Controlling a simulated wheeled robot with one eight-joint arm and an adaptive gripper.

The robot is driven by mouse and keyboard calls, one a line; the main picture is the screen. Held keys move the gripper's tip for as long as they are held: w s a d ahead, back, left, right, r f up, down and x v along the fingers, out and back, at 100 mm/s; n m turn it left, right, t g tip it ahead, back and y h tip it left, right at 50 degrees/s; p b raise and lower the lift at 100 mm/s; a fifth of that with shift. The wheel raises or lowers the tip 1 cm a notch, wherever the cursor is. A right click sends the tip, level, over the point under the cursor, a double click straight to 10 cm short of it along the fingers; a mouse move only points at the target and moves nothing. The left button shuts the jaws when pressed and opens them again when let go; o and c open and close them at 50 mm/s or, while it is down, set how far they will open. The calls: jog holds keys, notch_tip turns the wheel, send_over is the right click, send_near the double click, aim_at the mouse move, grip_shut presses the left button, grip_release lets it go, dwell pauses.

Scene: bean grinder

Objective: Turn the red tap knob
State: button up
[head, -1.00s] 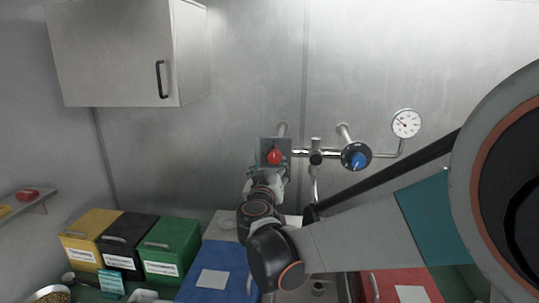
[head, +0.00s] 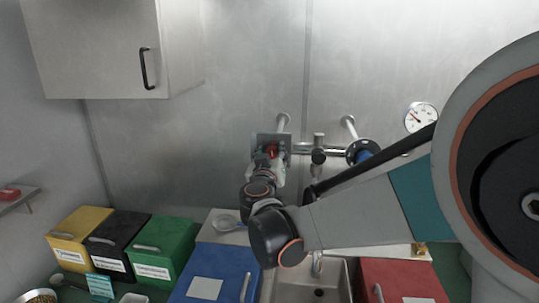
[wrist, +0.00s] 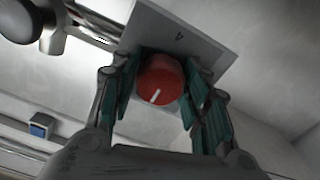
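The red tap knob (head: 272,150) sits on a grey square plate (head: 287,141) on the back wall. In the wrist view the red knob (wrist: 160,80) is round, with a white mark pointing down and slightly left. My gripper (head: 270,160) is at the knob from below and in front. In the wrist view my gripper's teal-padded fingers (wrist: 162,85) stand on both sides of the knob. They look open around it, with very small gaps; contact is hard to judge.
A blue valve knob (head: 364,154) on the pipe and a pressure gauge (head: 420,117) are to the right. Below are a sink (head: 290,292), a blue bin (head: 228,264) and a red bin (head: 398,271). A wall cabinet (head: 98,45) hangs upper left.

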jog(key=c, duration=0.4)
jog(key=shift+o, duration=0.2)
jog(key=shift+n, duration=0.3)
jog(key=n, duration=1)
jog(key=shift+a+f, duration=0.1)
jog(key=shift+n, duration=0.3)
jog(key=o, duration=1.1)
